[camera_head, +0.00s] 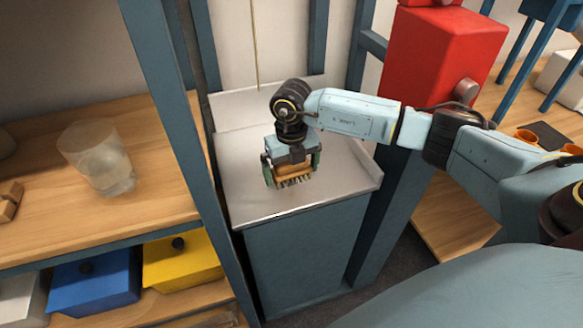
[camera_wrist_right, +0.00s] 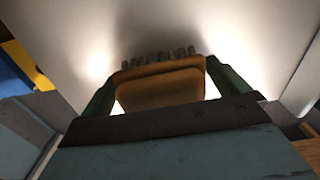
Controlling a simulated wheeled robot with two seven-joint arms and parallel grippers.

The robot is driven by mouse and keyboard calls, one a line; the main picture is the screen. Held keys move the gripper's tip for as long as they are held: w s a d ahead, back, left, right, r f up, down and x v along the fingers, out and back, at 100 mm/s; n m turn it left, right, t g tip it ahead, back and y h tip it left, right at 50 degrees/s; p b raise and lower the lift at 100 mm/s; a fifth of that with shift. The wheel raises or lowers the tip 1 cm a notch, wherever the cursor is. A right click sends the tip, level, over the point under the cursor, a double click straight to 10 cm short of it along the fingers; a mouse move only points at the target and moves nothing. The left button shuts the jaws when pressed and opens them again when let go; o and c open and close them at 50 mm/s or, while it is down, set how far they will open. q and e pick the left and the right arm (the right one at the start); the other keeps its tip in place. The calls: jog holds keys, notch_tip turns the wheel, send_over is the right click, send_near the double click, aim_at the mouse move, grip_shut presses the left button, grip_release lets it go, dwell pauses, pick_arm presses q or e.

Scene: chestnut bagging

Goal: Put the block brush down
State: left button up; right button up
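The block brush (camera_head: 292,172) has an orange-brown wooden body with dark bristles pointing down. My right gripper (camera_head: 291,175) is shut on it, with one green finger on each side. The brush is over the pale metal top (camera_head: 250,200) of a blue-grey stand. Whether the bristles touch that top or hang just above it I cannot tell. In the right wrist view the brush (camera_wrist_right: 160,88) sits between the two green fingers of my right gripper (camera_wrist_right: 162,80), bristles at the far side. My left gripper is not in view.
Left is a wooden shelf (camera_head: 50,230) with a clear cup (camera_head: 97,158). Blue (camera_head: 95,283) and yellow (camera_head: 182,260) bins stand below. A blue-grey post (camera_head: 170,110) divides shelf and stand. A red box (camera_head: 440,60) stands behind my right arm. The metal top around the brush is clear.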

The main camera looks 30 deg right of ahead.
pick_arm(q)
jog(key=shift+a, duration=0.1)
pick_arm(e)
jog(key=shift+r, duration=0.35)
notch_tip(320, 180, up, 9)
jog(key=shift+s+a+f+p, duration=0.1)
jog(key=shift+a+f+p, duration=0.1)
jog(key=shift+p, duration=0.75)
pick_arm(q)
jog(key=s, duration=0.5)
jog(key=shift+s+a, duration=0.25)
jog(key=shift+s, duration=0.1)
pick_arm(e)
notch_tip(320, 180, up, 5)
jog(key=shift+f, duration=0.1)
